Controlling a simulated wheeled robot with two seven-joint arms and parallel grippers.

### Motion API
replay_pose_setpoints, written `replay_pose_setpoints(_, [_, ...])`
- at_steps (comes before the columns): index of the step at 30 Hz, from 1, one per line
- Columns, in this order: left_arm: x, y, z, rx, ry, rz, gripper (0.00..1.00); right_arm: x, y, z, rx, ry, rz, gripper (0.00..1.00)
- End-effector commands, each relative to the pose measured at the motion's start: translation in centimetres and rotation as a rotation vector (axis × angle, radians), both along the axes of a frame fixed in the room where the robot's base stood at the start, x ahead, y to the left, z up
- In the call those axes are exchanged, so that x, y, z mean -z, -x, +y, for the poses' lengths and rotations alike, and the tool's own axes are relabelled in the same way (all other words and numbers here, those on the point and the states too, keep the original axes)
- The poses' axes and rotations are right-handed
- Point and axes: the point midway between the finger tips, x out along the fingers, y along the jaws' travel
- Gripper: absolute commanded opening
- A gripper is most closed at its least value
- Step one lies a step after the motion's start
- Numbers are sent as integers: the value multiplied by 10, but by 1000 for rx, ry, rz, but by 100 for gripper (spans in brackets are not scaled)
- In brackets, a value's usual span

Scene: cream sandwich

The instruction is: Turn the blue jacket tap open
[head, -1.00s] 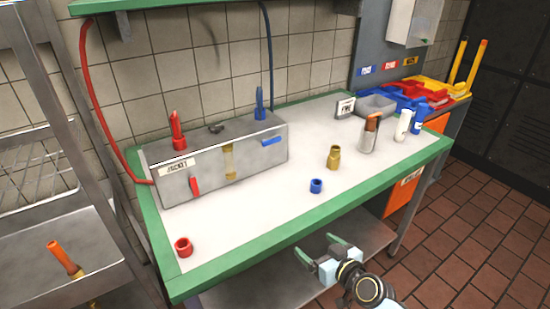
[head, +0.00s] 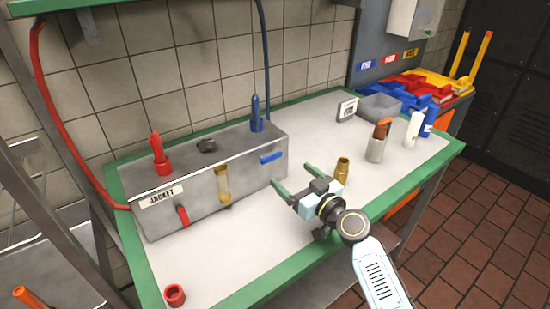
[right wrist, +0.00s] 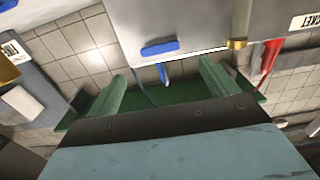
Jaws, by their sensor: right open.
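The grey metal box labelled JACKET (head: 210,180) stands at the back left of the green-edged table. Its blue tap lever (head: 271,157) lies roughly level on the front face, near the right end; it also shows in the right wrist view (right wrist: 160,47). A red lever (head: 182,216) hangs down on the same face. My right gripper (head: 291,176) is open and empty, in front of the box's right end. Its fingers point toward the box, apart from the blue lever. In the right wrist view the lever lies beyond the open fingers (right wrist: 160,85). My left gripper is not in view.
A brass fitting (head: 342,169) stands just behind my right gripper. A red ring (head: 175,295) sits at the front left. A metal cup (head: 377,148), a white bottle (head: 413,130) and a grey tray (head: 380,107) stand further right. Blue and red nozzles top the box.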

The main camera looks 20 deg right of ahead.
Motion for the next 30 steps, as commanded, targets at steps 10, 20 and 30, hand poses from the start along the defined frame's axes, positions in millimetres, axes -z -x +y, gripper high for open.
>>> replay_pose_setpoints(10, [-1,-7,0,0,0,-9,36,-1,-62,23,0,-3,0,86])
replay_pose_setpoints(20, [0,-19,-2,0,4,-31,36,0,-81,30,0,-1,0,86])
replay_pose_setpoints(30, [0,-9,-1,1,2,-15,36,0,-81,30,0,0,0,72])
